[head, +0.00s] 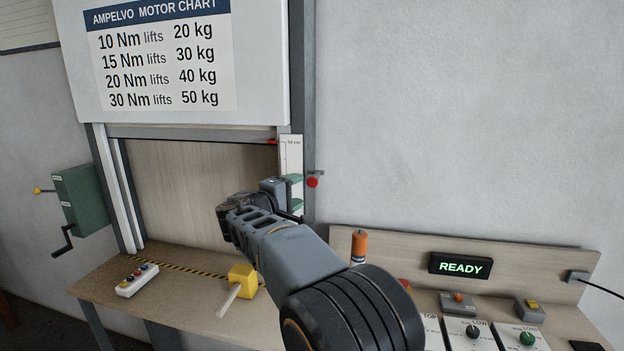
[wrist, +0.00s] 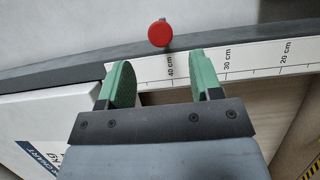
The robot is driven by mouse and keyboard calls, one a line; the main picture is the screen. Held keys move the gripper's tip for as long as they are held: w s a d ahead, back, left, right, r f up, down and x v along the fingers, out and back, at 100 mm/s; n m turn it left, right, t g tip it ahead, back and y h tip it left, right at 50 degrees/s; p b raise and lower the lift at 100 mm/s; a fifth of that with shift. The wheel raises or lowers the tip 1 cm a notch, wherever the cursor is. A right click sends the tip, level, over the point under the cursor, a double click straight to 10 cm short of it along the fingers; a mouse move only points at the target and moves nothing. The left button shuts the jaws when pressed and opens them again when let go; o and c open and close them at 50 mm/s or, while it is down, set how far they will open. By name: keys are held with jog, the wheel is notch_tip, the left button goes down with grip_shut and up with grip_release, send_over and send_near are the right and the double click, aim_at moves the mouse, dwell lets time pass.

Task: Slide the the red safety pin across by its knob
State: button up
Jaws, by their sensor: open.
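The red safety pin's round knob (head: 313,182) shows at the right side post of the shutter frame, near the 40 cm mark of the scale. In the wrist view the red knob (wrist: 160,34) lies ahead of the fingertips, between their two lines. My gripper (head: 296,192) is open and empty. Its two green fingers (wrist: 162,72) stand apart, over the white scale, and do not visibly touch the knob. The pin's shaft is mostly hidden behind the knob.
The shutter frame's grey post (head: 302,60) and white scale (head: 291,155) are close to my fingers. Below is a wooden bench with a yellow mallet (head: 242,279), an orange cylinder (head: 359,245) and a READY display (head: 460,266). The wall right of the knob is clear.

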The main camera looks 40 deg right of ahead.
aim_at(311, 183)
jog(key=p+x, duration=0.2)
jog(key=x, duration=0.5)
jog(key=shift+w+d, duration=0.15)
jog(key=shift+d, duration=0.2)
grip_shut()
